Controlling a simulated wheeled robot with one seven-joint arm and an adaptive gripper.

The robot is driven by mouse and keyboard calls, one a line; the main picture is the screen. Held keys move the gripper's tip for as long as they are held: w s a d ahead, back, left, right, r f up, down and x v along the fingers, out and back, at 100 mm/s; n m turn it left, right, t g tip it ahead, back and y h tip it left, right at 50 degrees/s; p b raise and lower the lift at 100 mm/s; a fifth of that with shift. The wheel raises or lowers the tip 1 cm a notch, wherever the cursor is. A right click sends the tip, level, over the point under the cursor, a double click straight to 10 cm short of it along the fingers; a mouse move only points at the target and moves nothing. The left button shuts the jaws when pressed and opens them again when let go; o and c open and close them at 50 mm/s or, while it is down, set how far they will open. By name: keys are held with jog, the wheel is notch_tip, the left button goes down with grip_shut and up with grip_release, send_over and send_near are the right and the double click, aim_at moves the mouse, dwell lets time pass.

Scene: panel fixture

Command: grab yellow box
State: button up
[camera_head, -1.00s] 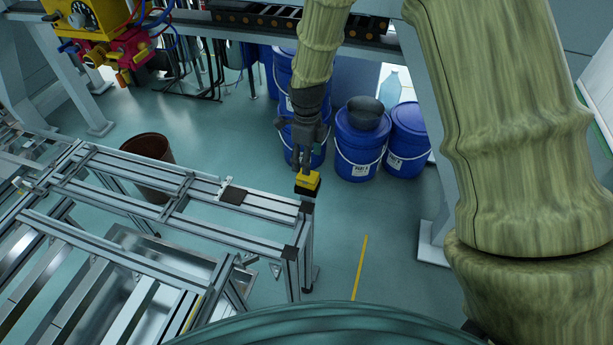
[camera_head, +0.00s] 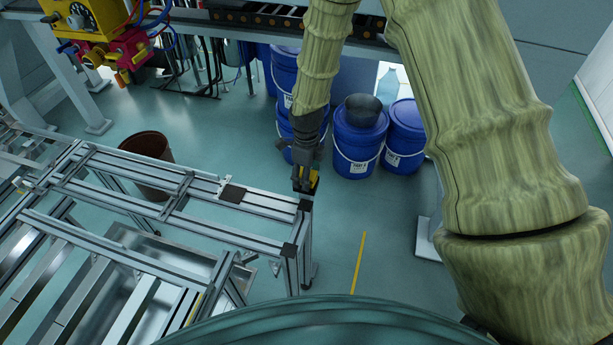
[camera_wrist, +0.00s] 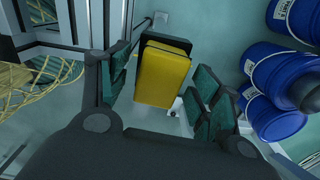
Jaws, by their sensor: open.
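The yellow box (camera_wrist: 163,76), with a dark side along its top and left, shows between the finger pads of my gripper (camera_wrist: 163,92) in the wrist view. The pads stand apart on its left and right, with a visible gap at the right side. In the head view my gripper (camera_head: 305,180) points down over the yellow box (camera_head: 314,178) at the right end of the metal frame. The fingers hide most of the box there. My gripper is open. I cannot tell what the box rests on.
The aluminium frame (camera_head: 165,212) stretches to the left below the gripper. Blue drums (camera_head: 357,142) stand behind and to the right. A brown bin (camera_head: 147,150) stands behind the frame. Green floor (camera_head: 400,250) is clear to the right, with a yellow line (camera_head: 358,260).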

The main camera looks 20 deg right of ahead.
jog(key=shift+c, duration=0.4)
jog(key=c, duration=1.1)
jog(key=shift+o, duration=0.2)
jog(key=shift+r, duration=0.1)
